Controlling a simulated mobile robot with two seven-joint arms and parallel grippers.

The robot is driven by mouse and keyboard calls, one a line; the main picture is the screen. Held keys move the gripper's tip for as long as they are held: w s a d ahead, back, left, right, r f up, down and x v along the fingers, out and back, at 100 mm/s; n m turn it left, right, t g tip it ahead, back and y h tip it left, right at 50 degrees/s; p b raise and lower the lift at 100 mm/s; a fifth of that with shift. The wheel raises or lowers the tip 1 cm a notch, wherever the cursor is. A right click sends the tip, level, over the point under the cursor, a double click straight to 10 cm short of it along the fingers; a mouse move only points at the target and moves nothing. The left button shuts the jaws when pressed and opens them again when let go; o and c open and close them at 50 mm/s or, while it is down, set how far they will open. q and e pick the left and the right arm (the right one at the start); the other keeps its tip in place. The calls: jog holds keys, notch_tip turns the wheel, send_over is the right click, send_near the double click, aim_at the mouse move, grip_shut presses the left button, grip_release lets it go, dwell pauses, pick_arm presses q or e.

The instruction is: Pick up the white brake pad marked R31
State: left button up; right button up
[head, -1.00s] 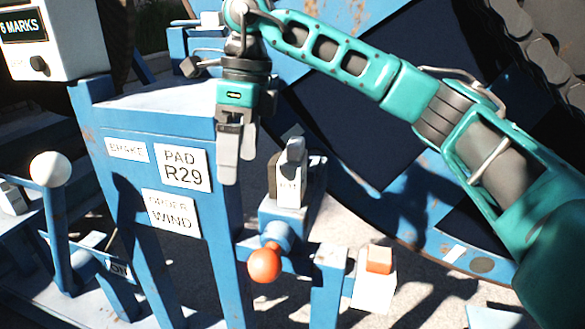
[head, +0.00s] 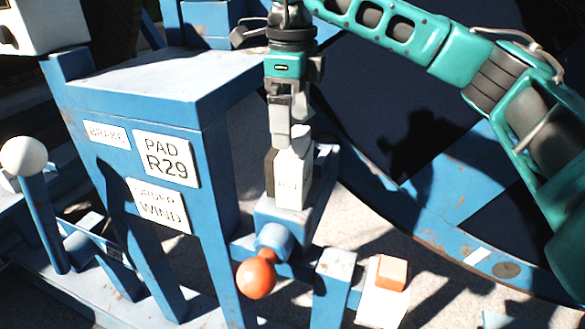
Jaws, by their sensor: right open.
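A white brake pad (head: 292,183) stands upright in a blue holder (head: 282,219) beside the blue stand. It carries small dark marking on its front, too small to read for sure. My right gripper (head: 290,137) points down from above, its fingers open at the pad's top end. I cannot tell whether the fingers touch the pad or pass on both sides of it. My left gripper is out of view.
The blue stand (head: 215,140) at left bears white labels, one reading PAD R29 (head: 166,158). An orange knob (head: 256,278) sits below the holder. A white block with an orange top (head: 391,272) is at lower right. A white-knobbed lever (head: 23,156) stands at far left.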

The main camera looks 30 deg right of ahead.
aim_at(291, 155)
notch_tip(291, 155, down, 8)
jog(key=shift+r, duration=0.1)
dwell(0.4)
jog(key=shift+w+r, duration=0.1)
jog(key=c, duration=1.4)
